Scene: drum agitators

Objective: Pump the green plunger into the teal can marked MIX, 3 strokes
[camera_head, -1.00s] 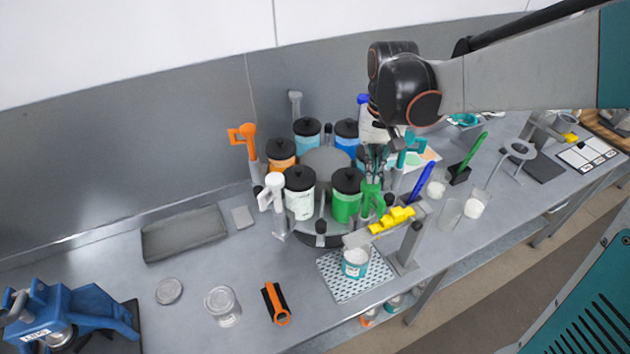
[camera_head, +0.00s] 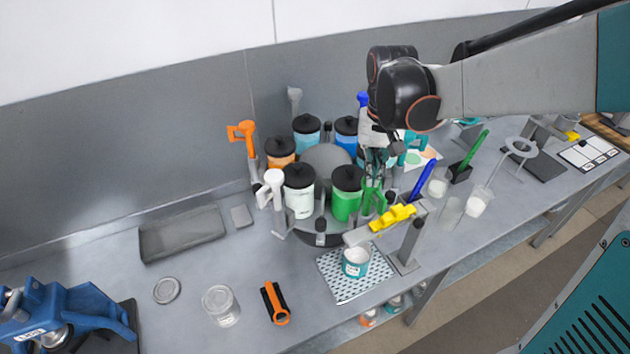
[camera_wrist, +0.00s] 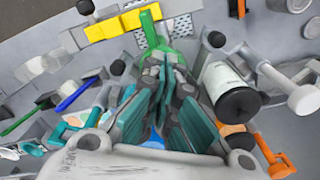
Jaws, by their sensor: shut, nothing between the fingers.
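The green plunger (camera_head: 372,197) stands upright at the front right of the round carousel, beside the green canister (camera_head: 344,205). It also shows in the wrist view (camera_wrist: 178,46), just beyond my fingertips. My gripper (camera_head: 375,172) points down right over the plunger's top, fingers together and empty. In the wrist view my fingers (camera_wrist: 166,66) hide part of the plunger, and I cannot tell whether they touch it. The teal can (camera_head: 355,269) stands upright and open-topped on the patterned mat (camera_head: 340,288), below and in front of the plunger. Its marking is too small to read.
A post with a yellow-topped bar (camera_head: 392,218) stands close beside the can and plunger. White (camera_head: 299,201), orange (camera_head: 281,159) and blue canisters with their plungers crowd the carousel. A blue stick (camera_head: 421,181) stands at the right.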

